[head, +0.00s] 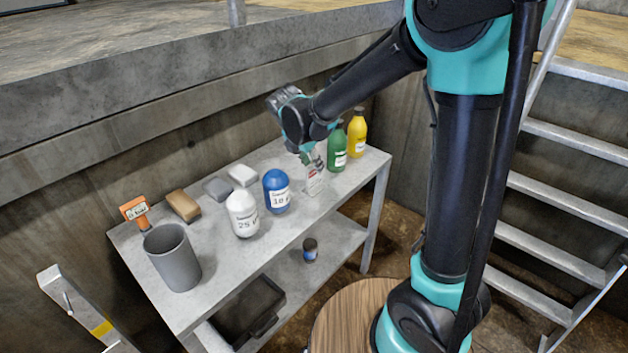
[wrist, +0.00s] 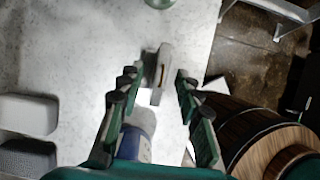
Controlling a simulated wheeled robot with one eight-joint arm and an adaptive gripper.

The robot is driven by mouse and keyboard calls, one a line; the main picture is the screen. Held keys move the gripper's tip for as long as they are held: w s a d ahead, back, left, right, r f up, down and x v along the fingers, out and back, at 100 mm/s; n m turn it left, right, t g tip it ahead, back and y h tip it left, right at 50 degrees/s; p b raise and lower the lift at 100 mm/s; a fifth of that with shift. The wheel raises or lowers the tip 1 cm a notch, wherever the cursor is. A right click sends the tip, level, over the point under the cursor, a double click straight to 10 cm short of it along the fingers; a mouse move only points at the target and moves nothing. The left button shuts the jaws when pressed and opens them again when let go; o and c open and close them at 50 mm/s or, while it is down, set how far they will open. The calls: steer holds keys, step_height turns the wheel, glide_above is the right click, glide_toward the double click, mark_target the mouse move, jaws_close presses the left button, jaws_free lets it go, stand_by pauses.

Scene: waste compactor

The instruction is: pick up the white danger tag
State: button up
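The white danger tag (head: 313,182) stands upright on the grey metal table, between the blue bottle and the green bottle. My gripper (head: 309,156) is above it, pointing down, and partly covers its top in the head view. In the wrist view the tag (wrist: 164,62) is seen from above as a narrow pale shape, just ahead of the gap between the fingertips. My gripper (wrist: 156,77) is open there, with a green-padded finger on either side and nothing held. I cannot tell whether either finger touches the tag.
The table (head: 215,245) also holds a blue bottle (head: 276,191), white bottle (head: 242,214), green bottle (head: 337,148), yellow bottle (head: 357,135), grey bin (head: 172,258), orange-handled tool (head: 135,211) and several blocks. A wooden barrel (wrist: 265,140) stands beside the table.

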mark_target(320, 183)
steer(key=shift+x, duration=3.4)
steer(key=shift+a, duration=0.1)
jaws_close()
